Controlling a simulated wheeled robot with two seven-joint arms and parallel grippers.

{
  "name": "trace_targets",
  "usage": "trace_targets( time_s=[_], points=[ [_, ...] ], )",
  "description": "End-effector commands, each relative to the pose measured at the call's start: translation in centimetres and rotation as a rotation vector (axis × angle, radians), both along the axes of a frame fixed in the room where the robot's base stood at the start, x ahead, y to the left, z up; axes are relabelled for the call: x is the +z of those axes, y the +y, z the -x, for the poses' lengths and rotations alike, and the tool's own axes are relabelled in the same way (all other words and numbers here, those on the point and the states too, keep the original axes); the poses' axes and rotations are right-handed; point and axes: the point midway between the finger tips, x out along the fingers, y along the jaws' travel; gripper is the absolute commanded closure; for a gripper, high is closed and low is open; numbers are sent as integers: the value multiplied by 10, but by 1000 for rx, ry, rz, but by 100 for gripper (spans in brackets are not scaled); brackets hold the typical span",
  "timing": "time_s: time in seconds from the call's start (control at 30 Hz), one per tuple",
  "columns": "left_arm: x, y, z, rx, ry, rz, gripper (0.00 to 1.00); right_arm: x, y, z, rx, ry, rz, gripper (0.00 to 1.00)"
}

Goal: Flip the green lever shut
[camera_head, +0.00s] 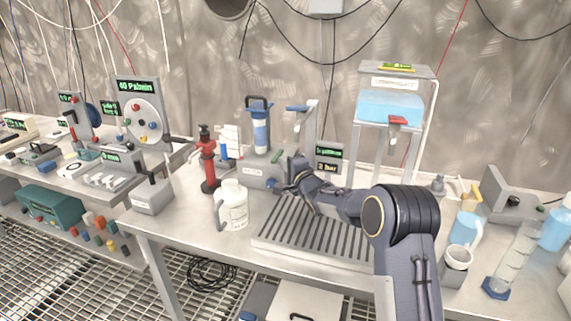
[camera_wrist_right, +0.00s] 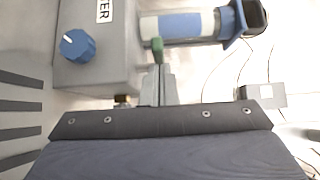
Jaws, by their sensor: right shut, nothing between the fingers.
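The green lever (camera_head: 276,156) sits on a grey box (camera_head: 253,174) at the back middle of the bench, beside a blue-and-white filter cylinder (camera_head: 260,131). In the right wrist view the green lever (camera_wrist_right: 157,48) is straight ahead, at or just past my fingertips. My right gripper (camera_head: 281,189) is shut and empty in front of the grey box. Its closed fingers (camera_wrist_right: 157,80) point at the lever; I cannot tell whether they touch it. My left gripper is not in view.
A blue knob (camera_wrist_right: 76,45) is on the box, left of the fingers in the wrist view. A white jug (camera_head: 233,207) and red pump (camera_head: 208,160) stand left of my gripper. A slatted drain tray (camera_head: 300,240) lies below my arm. A water tank (camera_head: 388,107) stands behind right.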

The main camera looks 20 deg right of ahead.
Motion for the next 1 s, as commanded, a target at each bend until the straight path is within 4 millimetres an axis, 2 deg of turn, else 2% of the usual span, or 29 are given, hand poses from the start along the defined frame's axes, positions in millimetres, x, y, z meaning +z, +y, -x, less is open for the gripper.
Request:
trace_targets(
  time_s=[0.57, 1.0],
  points=[
    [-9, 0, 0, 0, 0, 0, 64, -1, 10, -1, 1, -2, -2, 100],
    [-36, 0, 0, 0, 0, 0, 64, -4, 36, -12, 1, -1, -2, 100]
  ],
)
